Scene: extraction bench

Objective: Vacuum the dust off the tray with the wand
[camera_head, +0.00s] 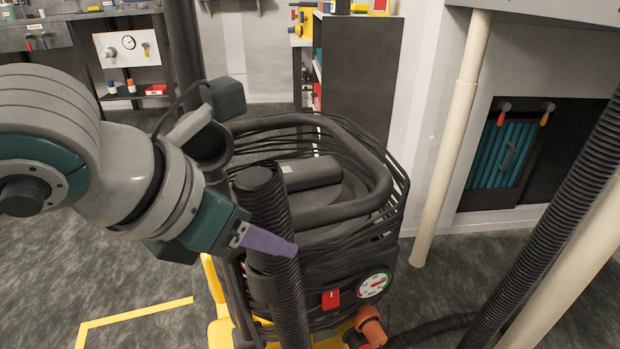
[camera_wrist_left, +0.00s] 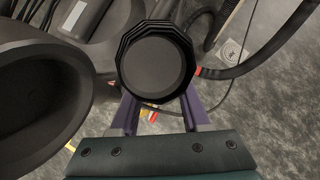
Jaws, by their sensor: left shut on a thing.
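My left gripper (camera_head: 270,240) reaches in from the left, and its purple fingers are shut on a black ribbed tube (camera_head: 264,195), which looks like the wand or its hose. The tube stands nearly upright, close in front of the black vacuum unit (camera_head: 322,262). In the left wrist view, the tube's round, dark end (camera_wrist_left: 157,65) sits between the two purple fingers (camera_wrist_left: 158,112). I cannot tell whether the tube touches the unit. No tray or dust can be made out. My right gripper is not in view.
The vacuum unit has a coiled black hose, a dial gauge (camera_head: 374,285) and a yellow base (camera_head: 219,332). A black open cup (camera_head: 211,146) is beside my wrist. A thick ribbed hose (camera_head: 560,190) and cream pipe (camera_head: 452,145) stand right. Floor is clear at left.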

